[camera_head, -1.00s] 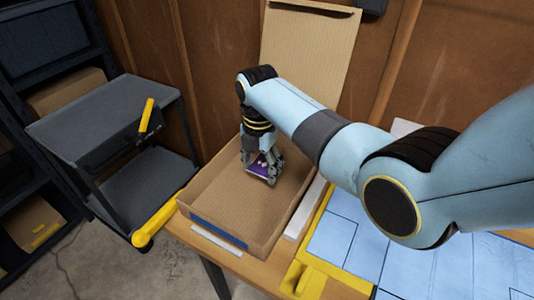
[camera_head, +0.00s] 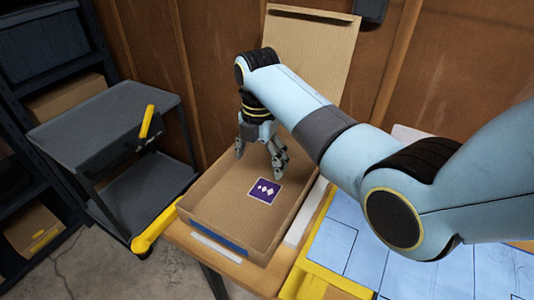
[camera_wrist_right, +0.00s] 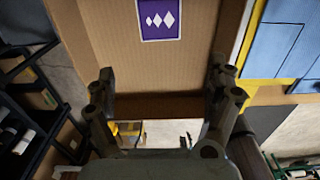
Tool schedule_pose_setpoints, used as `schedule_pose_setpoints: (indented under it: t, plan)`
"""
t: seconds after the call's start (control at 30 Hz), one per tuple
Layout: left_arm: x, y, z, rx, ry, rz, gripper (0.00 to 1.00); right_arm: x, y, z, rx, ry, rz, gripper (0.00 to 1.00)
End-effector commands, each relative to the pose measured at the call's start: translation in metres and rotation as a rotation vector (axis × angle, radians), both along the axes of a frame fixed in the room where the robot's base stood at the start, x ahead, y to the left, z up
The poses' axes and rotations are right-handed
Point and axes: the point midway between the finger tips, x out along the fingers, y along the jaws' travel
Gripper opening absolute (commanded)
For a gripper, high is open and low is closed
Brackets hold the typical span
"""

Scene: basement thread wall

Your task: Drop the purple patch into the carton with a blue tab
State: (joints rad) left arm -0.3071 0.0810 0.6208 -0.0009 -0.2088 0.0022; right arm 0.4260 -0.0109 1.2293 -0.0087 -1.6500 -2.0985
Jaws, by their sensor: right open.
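The purple patch (camera_head: 265,190), with white diamond shapes and a pale border, lies flat on the floor of the open cardboard carton (camera_head: 222,203). It also shows in the right wrist view (camera_wrist_right: 160,19). A blue tab (camera_head: 219,238) runs along the carton's near wall. My right gripper (camera_head: 260,160) is open and empty above the carton, apart from the patch and behind it in the head view. The right wrist view shows its fingers (camera_wrist_right: 160,90) spread wide with nothing between them. My left gripper is not in view.
The carton stands on a wooden table (camera_head: 237,270) beside a blue cutting mat (camera_head: 350,245) with yellow edges. A grey cart (camera_head: 105,115) with a yellow handle stands to the left. A cardboard panel (camera_head: 312,50) stands upright behind the carton.

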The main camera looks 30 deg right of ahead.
Motion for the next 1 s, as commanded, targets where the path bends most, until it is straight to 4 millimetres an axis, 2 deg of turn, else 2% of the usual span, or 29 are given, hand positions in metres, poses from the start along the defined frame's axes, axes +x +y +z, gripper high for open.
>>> schedule_pose_setpoints:
  t: [0.03, 0.2, 0.4, 1.0]
  plan:
    - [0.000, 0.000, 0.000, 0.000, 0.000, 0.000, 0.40, 0.001, 0.000, 0.013, 0.001, -0.005, 0.000, 0.87]
    - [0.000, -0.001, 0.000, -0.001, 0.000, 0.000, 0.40, 0.001, 0.000, 0.049, 0.000, -0.004, 0.000, 0.87]
    - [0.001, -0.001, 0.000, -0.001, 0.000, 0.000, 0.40, 0.001, 0.000, 0.072, 0.000, 0.000, 0.000, 0.87]
    - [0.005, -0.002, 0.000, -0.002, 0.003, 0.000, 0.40, 0.001, 0.000, 0.076, 0.001, 0.001, 0.000, 0.87]
